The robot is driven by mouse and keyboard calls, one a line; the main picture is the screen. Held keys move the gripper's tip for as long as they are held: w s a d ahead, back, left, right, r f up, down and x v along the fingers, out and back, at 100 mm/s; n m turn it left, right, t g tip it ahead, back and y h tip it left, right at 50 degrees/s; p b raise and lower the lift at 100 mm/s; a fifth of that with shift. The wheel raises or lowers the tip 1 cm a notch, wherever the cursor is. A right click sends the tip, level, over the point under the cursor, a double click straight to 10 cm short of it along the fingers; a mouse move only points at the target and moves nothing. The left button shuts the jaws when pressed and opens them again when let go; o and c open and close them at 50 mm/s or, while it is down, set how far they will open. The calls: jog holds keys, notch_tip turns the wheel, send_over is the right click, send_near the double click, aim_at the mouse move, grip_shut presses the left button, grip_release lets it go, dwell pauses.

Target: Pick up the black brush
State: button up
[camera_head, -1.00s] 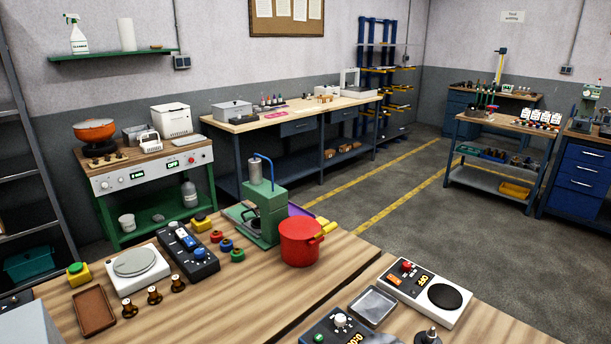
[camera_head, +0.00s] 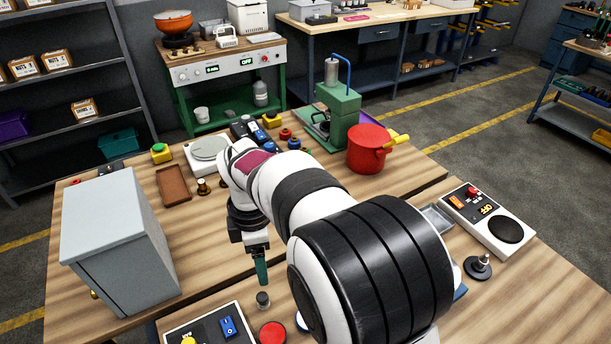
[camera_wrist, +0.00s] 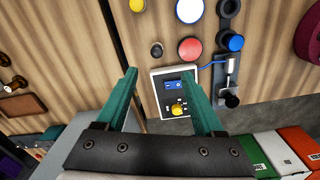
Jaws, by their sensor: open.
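I cannot make out a black brush for certain in either view. My gripper (camera_head: 261,268) points down over the front part of the wooden bench in the head view, to the right of a grey cabinet. In the wrist view its two teal fingers (camera_wrist: 160,69) stand wide apart with nothing between them. My arm hides part of the bench.
The grey cabinet (camera_head: 116,235) stands at the left. A red pot (camera_head: 368,150) and a green press (camera_head: 338,118) stand at the back. A brown tray (camera_head: 173,184) lies beyond my gripper. A switch box with a black disc (camera_head: 488,222) is at the right. Bare wood lies between cabinet and gripper.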

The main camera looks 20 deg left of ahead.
aim_at(262, 296)
jog(key=shift+n, duration=0.5)
jog(key=f, duration=1.1)
jog(key=a+f, duration=0.1)
jog(key=f, duration=0.4)
jog(key=shift+a+f, duration=0.1)
jog(key=shift+f, duration=0.1)
grip_shut()
